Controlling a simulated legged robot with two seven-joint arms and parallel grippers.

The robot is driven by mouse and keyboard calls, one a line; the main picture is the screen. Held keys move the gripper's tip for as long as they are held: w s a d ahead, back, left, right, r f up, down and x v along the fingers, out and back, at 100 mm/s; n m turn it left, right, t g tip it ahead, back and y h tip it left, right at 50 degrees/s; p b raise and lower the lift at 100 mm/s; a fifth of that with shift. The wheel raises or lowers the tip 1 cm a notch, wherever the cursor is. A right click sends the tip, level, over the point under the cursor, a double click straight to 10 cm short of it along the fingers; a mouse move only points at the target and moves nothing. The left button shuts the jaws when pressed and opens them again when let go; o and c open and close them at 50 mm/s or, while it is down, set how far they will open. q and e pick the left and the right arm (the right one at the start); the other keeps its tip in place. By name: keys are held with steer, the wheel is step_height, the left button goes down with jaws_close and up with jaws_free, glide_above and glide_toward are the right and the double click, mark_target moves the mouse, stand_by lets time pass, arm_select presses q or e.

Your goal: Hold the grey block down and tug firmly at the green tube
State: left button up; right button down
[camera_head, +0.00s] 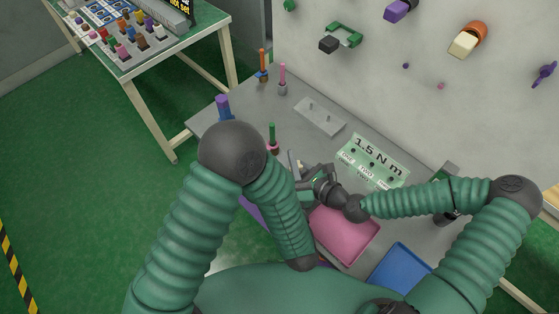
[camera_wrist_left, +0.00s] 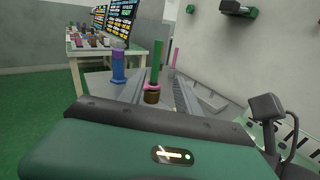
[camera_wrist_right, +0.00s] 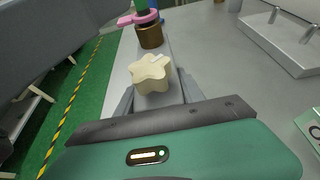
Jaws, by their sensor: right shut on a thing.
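The green tube (camera_head: 272,130) stands upright on the grey table, with a pink ring and a brown base at its foot. In the left wrist view the green tube (camera_wrist_left: 156,60) stands ahead of my left gripper (camera_wrist_left: 157,88), whose fingers are apart and empty. A grey block (camera_head: 282,91) sits under a pink tube (camera_head: 282,72) farther back. My right gripper (camera_wrist_right: 152,88) is shut on a cream star-shaped piece (camera_wrist_right: 152,73), short of the brown base (camera_wrist_right: 150,36). My left forearm hides much of the left gripper in the head view.
A pink tray (camera_head: 345,238) and a blue tray (camera_head: 400,267) lie near the front. A green 1.5 N m sign (camera_head: 372,160) and a pinned grey plate (camera_head: 320,115) are right of the tube. A purple-topped peg (camera_head: 222,104) stands left. A wall with fittings bounds the back.

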mark_target(271, 126)
arm_select(q)
steer(key=shift+n, duration=0.6)
steer(key=w+a, duration=0.1)
steer(key=w, duration=0.2)
steer(key=w+a, duration=0.1)
steer(key=w, duration=0.3)
steer(key=w+a, duration=0.1)
steer(key=w, duration=0.3)
steer(key=shift+w, duration=0.15)
jaws_close()
steer(key=shift+d, duration=0.1)
stand_by(0.9)
